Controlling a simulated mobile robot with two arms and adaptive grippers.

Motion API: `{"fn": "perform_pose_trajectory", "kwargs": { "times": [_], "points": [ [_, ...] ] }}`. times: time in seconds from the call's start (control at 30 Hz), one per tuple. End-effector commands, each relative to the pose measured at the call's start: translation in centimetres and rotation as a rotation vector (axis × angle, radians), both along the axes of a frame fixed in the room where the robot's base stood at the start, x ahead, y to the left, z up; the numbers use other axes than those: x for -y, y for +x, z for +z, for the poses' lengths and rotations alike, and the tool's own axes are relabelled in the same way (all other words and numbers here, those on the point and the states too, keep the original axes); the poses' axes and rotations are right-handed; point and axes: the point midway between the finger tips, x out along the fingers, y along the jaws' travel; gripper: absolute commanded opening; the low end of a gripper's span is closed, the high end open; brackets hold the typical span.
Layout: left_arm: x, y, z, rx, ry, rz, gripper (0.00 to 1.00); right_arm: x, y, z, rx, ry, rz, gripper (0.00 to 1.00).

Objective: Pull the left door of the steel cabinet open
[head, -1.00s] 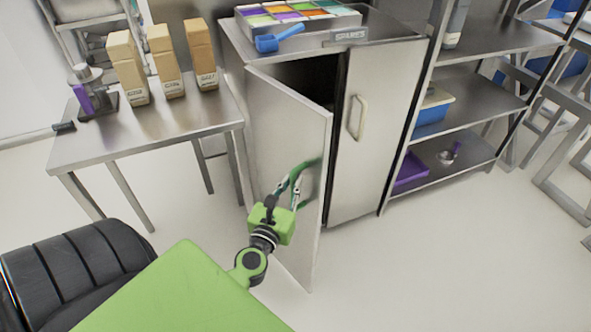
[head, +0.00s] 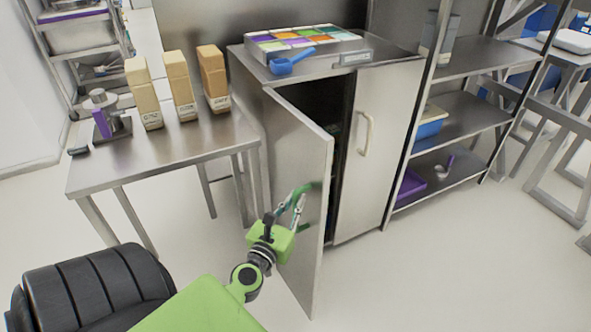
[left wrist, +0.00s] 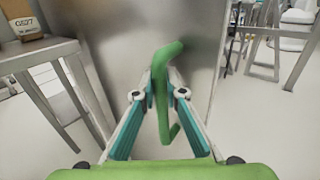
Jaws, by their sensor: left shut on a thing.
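The steel cabinet (head: 345,75) stands in the middle of the head view. Its left door (head: 301,150) is partly open, swung out toward me, with a dark gap behind it. Its right door (head: 376,150) is closed and has a pale handle (head: 366,133). My left gripper (head: 300,203) is at the outer face of the left door, shut on its green handle (left wrist: 161,95), which runs upright between the fingers in the left wrist view (left wrist: 160,92). The cabinet's inside is mostly hidden by the door and shadow. My right gripper is not in view.
A steel table (head: 190,147) with several cartons (head: 180,85) stands left of the door. Shelving (head: 465,115) stands right of the cabinet. A blue scoop (head: 290,60) and a tray of coloured compartments (head: 300,38) are on the cabinet top. The floor right of the door is clear.

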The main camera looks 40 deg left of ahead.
Motion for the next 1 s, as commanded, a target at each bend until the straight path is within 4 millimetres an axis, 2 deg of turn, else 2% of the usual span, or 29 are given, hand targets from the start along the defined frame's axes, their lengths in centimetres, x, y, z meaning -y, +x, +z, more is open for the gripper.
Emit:
{"fn": "perform_pose_trajectory", "kwargs": {
  "times": [0.07,0.1,0.17,0.47,0.6,0.77,1.0],
  "points": [
    [0.0,0.0,0.0,0.000,0.000,-0.001,0.00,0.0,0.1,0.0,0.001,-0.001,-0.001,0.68],
    [0.0,0.0,0.0,0.000,0.001,-0.001,0.14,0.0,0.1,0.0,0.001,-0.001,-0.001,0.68],
    [0.0,0.0,0.0,0.000,0.001,-0.001,0.28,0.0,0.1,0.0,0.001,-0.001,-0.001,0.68],
    [0.0,0.0,0.0,0.001,0.001,0.000,0.28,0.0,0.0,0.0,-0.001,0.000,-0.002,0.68],
    [0.2,-0.6,0.0,-0.002,0.003,0.001,0.28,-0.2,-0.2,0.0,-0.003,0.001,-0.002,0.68],
    [1.1,-3.0,-0.1,-0.005,0.003,-0.001,0.28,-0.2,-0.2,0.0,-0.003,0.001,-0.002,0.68],
    [2.7,-7.6,-0.2,-0.007,0.004,-0.003,0.28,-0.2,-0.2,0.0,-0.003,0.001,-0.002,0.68]
  ]
}}
